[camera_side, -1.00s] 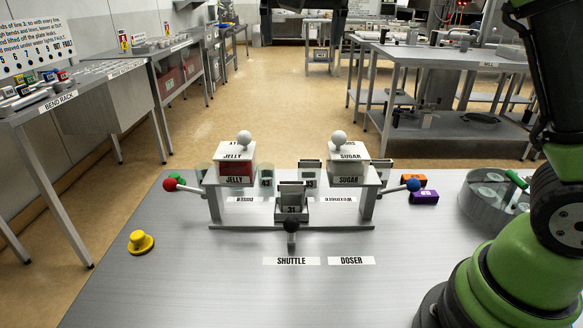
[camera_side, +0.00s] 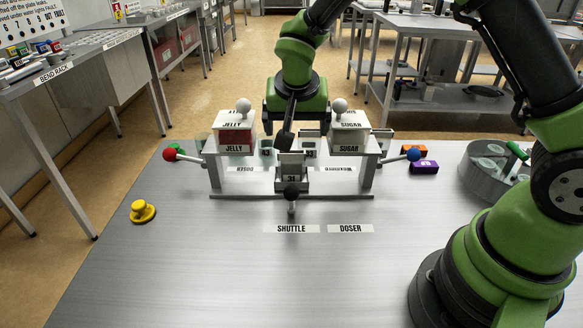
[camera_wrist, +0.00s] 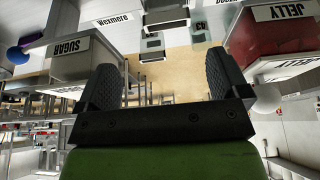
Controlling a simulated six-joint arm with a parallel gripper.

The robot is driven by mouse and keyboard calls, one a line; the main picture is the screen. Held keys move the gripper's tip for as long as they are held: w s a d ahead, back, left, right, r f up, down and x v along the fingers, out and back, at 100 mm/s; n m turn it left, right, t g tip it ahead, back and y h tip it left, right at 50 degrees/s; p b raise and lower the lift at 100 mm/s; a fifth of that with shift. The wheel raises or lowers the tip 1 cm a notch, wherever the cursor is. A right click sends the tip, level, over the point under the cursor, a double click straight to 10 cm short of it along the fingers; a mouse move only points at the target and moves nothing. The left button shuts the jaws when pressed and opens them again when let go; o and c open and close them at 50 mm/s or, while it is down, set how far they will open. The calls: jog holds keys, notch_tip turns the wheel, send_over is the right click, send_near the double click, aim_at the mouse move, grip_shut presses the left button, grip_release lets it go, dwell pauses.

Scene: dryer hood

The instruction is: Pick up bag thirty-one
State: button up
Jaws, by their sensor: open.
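A small grey holder marked 31 (camera_side: 291,179) stands at the middle of the dosing rig, behind a black knob (camera_side: 291,194). I cannot make out the bag's own shape. My gripper (camera_side: 284,143) points down between the jelly and sugar boxes, with its dark fingertips close above or just behind the top of this holder. The gap to it cannot be judged. The wrist view shows the two black fingers (camera_wrist: 164,80) spread wide with nothing between them. A small grey box (camera_wrist: 152,44) shows beyond them, its number unreadable.
The jelly box (camera_side: 234,132) and sugar box (camera_side: 349,132) flank my gripper closely. Levers with a red ball (camera_side: 170,154) and a blue ball (camera_side: 414,154) stick out sideways. A yellow button (camera_side: 142,211) stands at left, a round tray (camera_side: 480,175) at right. The front table is clear.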

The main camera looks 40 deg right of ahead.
aim_at(291, 153)
jog(key=x, duration=0.6)
jog(key=shift+s+a, duration=0.1)
jog(key=shift+a, duration=0.15)
jog(key=x, duration=0.5)
jog(key=shift+w+a+f, duration=0.25)
jog(key=shift+w+f, duration=0.1)
jog(key=shift+c, duration=0.2)
jog(key=c, duration=1)
